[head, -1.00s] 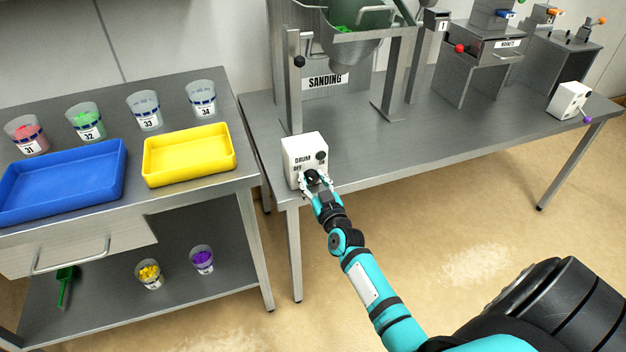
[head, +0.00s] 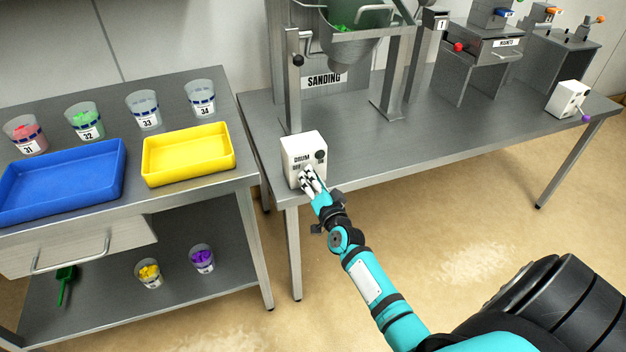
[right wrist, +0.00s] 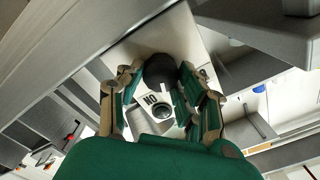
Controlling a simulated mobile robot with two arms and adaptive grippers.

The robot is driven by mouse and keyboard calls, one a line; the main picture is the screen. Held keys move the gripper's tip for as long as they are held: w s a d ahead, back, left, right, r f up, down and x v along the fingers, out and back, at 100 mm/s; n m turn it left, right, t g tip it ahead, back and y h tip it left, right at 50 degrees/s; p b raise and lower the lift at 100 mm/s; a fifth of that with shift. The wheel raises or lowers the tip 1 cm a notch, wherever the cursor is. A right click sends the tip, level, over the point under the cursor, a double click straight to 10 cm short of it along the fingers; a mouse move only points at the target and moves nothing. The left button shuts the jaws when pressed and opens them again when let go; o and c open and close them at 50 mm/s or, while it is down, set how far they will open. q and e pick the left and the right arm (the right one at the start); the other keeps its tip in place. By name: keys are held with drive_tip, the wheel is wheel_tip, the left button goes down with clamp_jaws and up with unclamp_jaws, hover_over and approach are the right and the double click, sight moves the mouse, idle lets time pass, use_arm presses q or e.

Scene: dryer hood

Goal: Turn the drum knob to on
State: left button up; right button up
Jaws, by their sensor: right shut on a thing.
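The white drum control box (head: 300,146) stands at the front left corner of the sanding bench, with "DRUM" lettering on its front. A dark round part (head: 320,155) shows at its upper right. My right gripper (head: 309,176) is at the lower front of the box, and its fingers hide the drum knob in the head view. In the right wrist view the dark drum knob (right wrist: 160,71) sits between the fingers of my right gripper (right wrist: 162,85), which is shut on it. My left gripper is out of view.
The sanding bench (head: 400,135) carries a hopper (head: 348,45) and a post with a black ball (head: 297,60) behind the box. At left, a side table holds a yellow tray (head: 190,170), a blue tray (head: 118,165) and several cups. Open floor lies in front.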

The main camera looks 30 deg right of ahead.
drive_tip(key=m, duration=0.5)
drive_tip(key=shift+f+b, duration=0.1)
drive_tip(key=shift+b, duration=0.25)
drive_tip(key=shift+m, duration=0.4)
drive_tip(key=o, duration=1.1)
drive_tip(key=shift+o, duration=0.2)
drive_tip(key=v, duration=1.2)
drive_tip(key=shift+d, duration=0.1)
